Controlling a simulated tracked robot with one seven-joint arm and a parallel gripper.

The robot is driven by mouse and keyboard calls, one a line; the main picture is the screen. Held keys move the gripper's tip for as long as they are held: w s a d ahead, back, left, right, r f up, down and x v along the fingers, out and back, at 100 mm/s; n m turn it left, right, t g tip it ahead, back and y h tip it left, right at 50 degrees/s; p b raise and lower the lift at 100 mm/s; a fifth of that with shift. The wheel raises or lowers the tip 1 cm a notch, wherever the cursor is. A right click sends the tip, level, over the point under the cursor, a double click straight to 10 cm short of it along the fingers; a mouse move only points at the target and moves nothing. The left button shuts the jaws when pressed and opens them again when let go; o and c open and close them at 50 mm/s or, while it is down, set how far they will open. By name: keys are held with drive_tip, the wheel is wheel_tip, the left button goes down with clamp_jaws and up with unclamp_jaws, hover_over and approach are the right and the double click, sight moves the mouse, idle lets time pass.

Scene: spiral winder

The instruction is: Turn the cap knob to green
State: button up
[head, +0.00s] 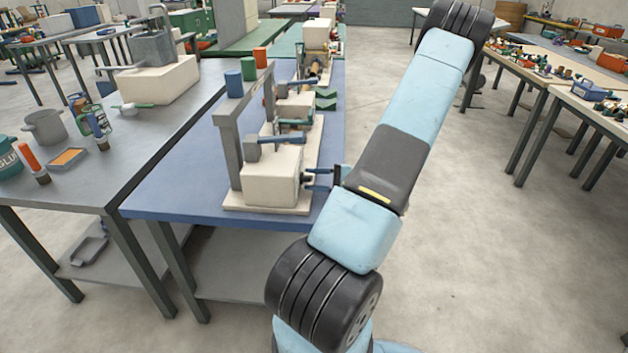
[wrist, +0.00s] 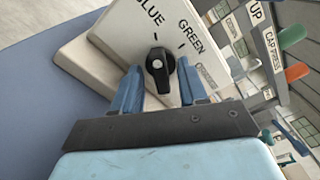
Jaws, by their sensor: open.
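The cap knob (wrist: 159,72) is black with a small white mark. It sits on the cream panel (wrist: 122,40) in the wrist view, below the words BLUE and GREEN. My gripper (wrist: 158,68) is open, with one blue finger on each side of the knob. I cannot tell whether either finger touches it.
The box stands on a pale base (head: 262,211) on the blue table (head: 175,195). A grey upright frame (head: 233,150) rises beside it. Red, green and blue cylinders stand above the frame. A CAP PRESS label (wrist: 270,48) is at the right in the wrist view.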

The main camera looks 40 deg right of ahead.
drive_tip(key=shift+c, duration=0.3)
clamp_jaws()
idle(0.5)
drive_tip(key=m, duration=0.5)
drive_tip(key=shift+a+f+m, duration=0.1)
drive_tip(key=shift+m, duration=0.2)
drive_tip(key=m, duration=0.6)
drive_tip(key=shift+m, duration=0.3)
drive_tip(key=shift+o, duration=0.3)
unclamp_jaws()
